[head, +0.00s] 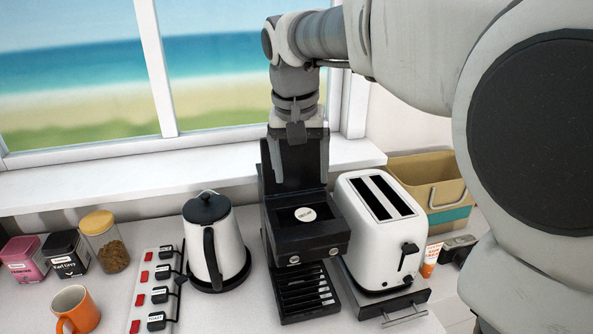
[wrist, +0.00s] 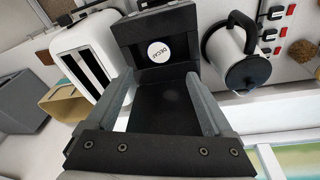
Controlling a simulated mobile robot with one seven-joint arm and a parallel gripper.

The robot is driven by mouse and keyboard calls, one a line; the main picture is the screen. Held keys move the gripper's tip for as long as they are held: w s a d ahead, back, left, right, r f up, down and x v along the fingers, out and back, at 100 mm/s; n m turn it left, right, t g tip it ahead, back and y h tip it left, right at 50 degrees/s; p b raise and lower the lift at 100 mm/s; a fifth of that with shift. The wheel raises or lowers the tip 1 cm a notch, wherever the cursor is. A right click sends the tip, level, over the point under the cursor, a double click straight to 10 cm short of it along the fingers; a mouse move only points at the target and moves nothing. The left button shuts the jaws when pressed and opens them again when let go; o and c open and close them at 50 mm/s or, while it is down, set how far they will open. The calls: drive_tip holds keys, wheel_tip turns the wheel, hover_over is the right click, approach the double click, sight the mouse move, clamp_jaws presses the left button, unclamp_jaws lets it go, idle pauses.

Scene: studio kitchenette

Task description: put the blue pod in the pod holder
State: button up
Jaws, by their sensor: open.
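A round white pod lid marked "DECAF" (head: 305,214) sits in the recess at the top front of the black coffee machine (head: 322,240). The pod lid also shows in the wrist view (wrist: 158,52), beyond my fingertips. The pod's sides are hidden in the recess, so no blue shows. My gripper (head: 299,176) is above and behind the pod, in front of the machine's tall black back part. In the wrist view my gripper (wrist: 160,80) is open, with nothing between its fingers and clear of the pod.
A white toaster (head: 368,232) stands close on the machine's right, a kettle (head: 215,240) on its left. Further left are a switched power strip (head: 157,290), a jar (head: 104,242), tins (head: 66,252) and an orange mug (head: 76,310). A basket (head: 425,178) stands behind the toaster.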

drive_tip(key=s+d+f+t, duration=0.1)
drive_tip(key=s+d, duration=0.2)
drive_tip(key=s, duration=0.3)
drive_tip(key=s+d+f+n+t, duration=0.1)
drive_tip(key=s+d+f, duration=0.1)
drive_tip(key=s+d, duration=0.2)
drive_tip(key=s+d+f+t, duration=0.1)
drive_tip(key=s+d+f, duration=0.1)
drive_tip(key=s, duration=0.8)
drive_tip(key=shift+s+d+f+n+t+y, duration=0.15)
drive_tip(key=shift+s+d+n+t+y, duration=0.2)
drive_tip(key=shift+d, duration=0.4)
drive_tip(key=shift+w, duration=0.15)
